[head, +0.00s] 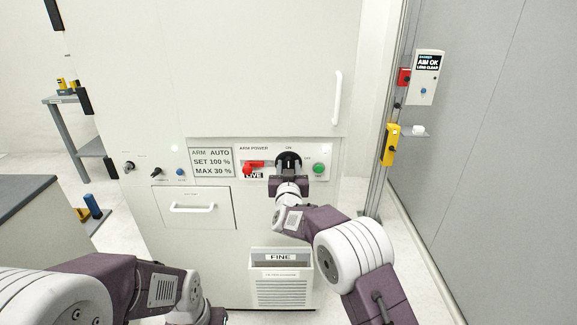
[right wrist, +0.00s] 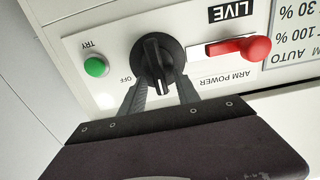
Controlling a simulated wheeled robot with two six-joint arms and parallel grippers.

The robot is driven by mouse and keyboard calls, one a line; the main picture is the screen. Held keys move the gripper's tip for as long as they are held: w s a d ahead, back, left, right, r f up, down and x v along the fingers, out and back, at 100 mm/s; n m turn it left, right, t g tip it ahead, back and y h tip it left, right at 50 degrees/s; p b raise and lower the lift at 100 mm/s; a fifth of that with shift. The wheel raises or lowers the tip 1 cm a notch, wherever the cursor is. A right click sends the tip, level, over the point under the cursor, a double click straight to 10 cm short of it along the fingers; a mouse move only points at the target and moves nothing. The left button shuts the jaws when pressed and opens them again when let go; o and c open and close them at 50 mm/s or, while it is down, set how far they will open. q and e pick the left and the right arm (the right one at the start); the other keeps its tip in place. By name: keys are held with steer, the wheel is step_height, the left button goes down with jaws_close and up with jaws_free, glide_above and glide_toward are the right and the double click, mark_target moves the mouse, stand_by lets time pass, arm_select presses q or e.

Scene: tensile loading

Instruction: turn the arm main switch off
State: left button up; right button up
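The arm main switch is a black rotary knob (head: 288,156) on the cabinet's ARM POWER panel, under an ON label. In the right wrist view the knob (right wrist: 156,58) appears upside down, its grip bar running toward the gripper, with OFF printed to one side. My right gripper (head: 288,172) is in front of the panel at the knob. In the right wrist view its two dark fingers (right wrist: 161,88) stand apart on either side of the bar's near end, with gaps; contact cannot be told. My left arm is at the lower left; its fingers are out of view.
A red-knobbed slider (right wrist: 240,48) with a LIVE label and a green TRY button (right wrist: 95,67) flank the knob closely. A display (head: 211,162), a drawer (head: 191,208) and a FINE bin (head: 282,275) are on the cabinet. A yellow box (head: 390,145) hangs on the right post.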

steer(key=shift+w, duration=0.1)
jaws_close()
steer(key=m+b, duration=0.3)
steer(key=shift+d+f, duration=0.25)
steer(key=shift+d, duration=0.05)
steer(key=m+b, duration=0.1)
steer(key=m, duration=0.1)
steer(key=m+b, duration=0.4)
steer(key=shift+d+f, duration=0.25)
steer(key=shift+d, duration=0.15)
steer(key=m+b, duration=0.2)
steer(key=m, duration=0.1)
steer(key=m+b, duration=0.2)
steer(key=f+m+b, duration=0.1)
steer(key=m+b, duration=0.1)
steer(key=m, duration=0.1)
steer(key=shift+d+m+b, duration=0.3)
steer(key=shift+b, duration=0.05)
steer(key=shift+m, duration=0.3)
